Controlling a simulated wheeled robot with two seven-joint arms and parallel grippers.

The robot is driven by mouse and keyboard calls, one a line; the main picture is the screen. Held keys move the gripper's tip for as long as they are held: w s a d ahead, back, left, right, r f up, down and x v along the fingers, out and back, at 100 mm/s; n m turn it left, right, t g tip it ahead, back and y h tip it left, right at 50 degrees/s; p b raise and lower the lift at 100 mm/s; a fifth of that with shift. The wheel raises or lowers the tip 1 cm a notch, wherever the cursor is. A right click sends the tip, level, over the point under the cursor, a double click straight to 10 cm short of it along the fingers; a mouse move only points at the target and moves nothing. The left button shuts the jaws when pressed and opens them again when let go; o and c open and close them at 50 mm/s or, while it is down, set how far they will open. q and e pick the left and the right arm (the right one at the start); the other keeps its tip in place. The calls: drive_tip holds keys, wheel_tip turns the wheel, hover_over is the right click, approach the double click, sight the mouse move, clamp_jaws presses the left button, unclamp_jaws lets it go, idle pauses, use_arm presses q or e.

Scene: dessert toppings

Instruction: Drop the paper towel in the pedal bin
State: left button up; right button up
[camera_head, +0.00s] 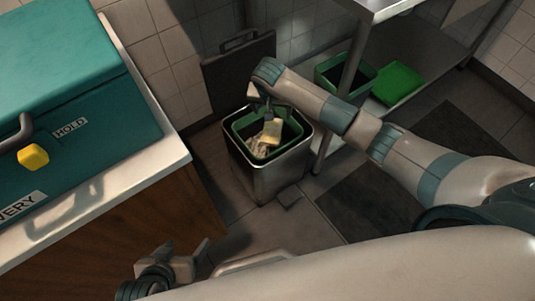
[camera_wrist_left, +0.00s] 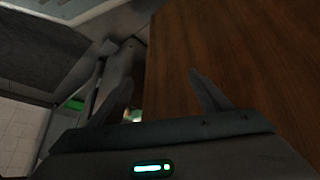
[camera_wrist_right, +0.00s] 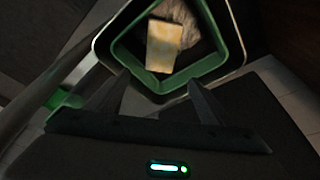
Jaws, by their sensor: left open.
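The pedal bin (camera_head: 262,178) stands on the floor with its top open and a green liner rim; its mouth also shows in the right wrist view (camera_wrist_right: 234,50). A pale yellow flat piece (camera_head: 272,131) is at the bin's mouth, over crumpled whitish paper (camera_head: 257,146). Which of these is the paper towel I cannot tell for sure. In the right wrist view the pale piece (camera_wrist_right: 163,46) is beyond my fingertips. My right gripper (camera_head: 263,103) is above the bin, its fingers apart and empty. My left gripper (camera_head: 186,254) is open and empty near the wooden counter.
A teal box (camera_head: 70,90) with a yellow block (camera_head: 33,157) at its front stands on the counter (camera_head: 110,190) at left. A dark panel (camera_head: 240,72) stands upright behind the bin. A metal rack at right holds a green-rimmed container (camera_head: 345,75) and green tray (camera_head: 398,84).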

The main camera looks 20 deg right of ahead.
drive_tip(key=shift+r, duration=0.1)
use_arm(q)
drive_tip(key=shift+s+a+f+g+y+p, duration=0.1)
drive_tip(key=shift+s+a+g+y+p, duration=0.1)
drive_tip(key=shift+s+a+g+p, duration=0.2)
drive_tip(key=shift+s+a+f+g+y+p, duration=0.1)
drive_tip(key=shift+s+a+g+y+p, duration=0.15)
drive_tip(key=shift+a, duration=0.25)
use_arm(e)
drive_tip(key=v, duration=1.7)
drive_tip(key=shift+s, duration=0.15)
use_arm(q)
drive_tip(key=shift+w+r, duration=0.1)
drive_tip(key=shift+w, duration=0.05)
use_arm(e)
drive_tip(key=shift+a, duration=0.15)
